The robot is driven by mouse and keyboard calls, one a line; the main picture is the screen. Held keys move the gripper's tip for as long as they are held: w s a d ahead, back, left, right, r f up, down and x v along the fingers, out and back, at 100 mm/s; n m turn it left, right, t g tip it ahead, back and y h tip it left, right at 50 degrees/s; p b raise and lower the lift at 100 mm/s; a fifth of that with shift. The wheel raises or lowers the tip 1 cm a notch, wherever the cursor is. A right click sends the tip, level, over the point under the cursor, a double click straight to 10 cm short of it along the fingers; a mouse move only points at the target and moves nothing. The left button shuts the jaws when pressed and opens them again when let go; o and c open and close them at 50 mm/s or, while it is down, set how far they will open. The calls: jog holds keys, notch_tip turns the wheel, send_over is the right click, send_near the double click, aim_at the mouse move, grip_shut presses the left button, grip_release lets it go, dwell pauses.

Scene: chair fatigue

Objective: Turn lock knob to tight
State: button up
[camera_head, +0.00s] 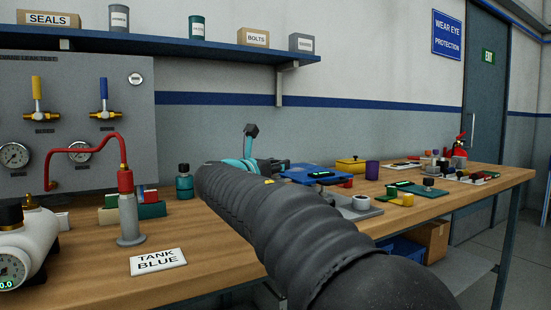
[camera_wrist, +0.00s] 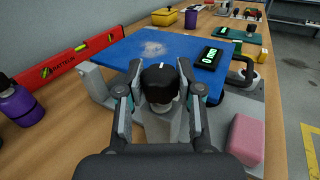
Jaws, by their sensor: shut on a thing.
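The lock knob (camera_wrist: 158,76) is a black knob on a grey post in the middle of the wrist view. My gripper (camera_wrist: 160,88) is shut on it, with one finger on each side. A blue board (camera_wrist: 125,50) lies just behind the knob, with a pale worn patch and a black display (camera_wrist: 209,56) with green digits. I cannot read the knob's setting. In the head view the blue board (camera_head: 300,176) shows beyond my dark arm, which hides the knob and most of the gripper.
In the wrist view a red level (camera_wrist: 70,60) and a purple bottle (camera_wrist: 14,104) are at left. A pink block (camera_wrist: 248,141) sits on the grey base at right.

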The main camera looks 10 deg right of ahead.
jog(key=m+g+h, duration=0.1)
jog(key=g, duration=0.1)
jog(key=m+g+h, duration=0.2)
jog(key=shift+w+a+m+h, duration=0.1)
jog(key=shift+w+m+h, duration=0.05)
jog(key=shift+m+h, duration=0.15)
jog(key=shift+m+g+h, duration=0.5)
jog(key=shift+m+g, duration=0.6)
jog(key=shift+g, duration=0.65)
jog(key=shift+m+g+h, duration=0.5)
jog(key=shift+m+g, duration=0.6)
jog(key=shift+g, duration=0.65)
jog(key=shift+m+g, duration=0.6)
jog(key=shift+g, duration=0.3)
jog(key=o, duration=1.2)
jog(key=shift+s+r+n+t, duration=0.1)
jog(key=shift+s+n+t, duration=0.1)
jog(key=shift+n+t, duration=0.8)
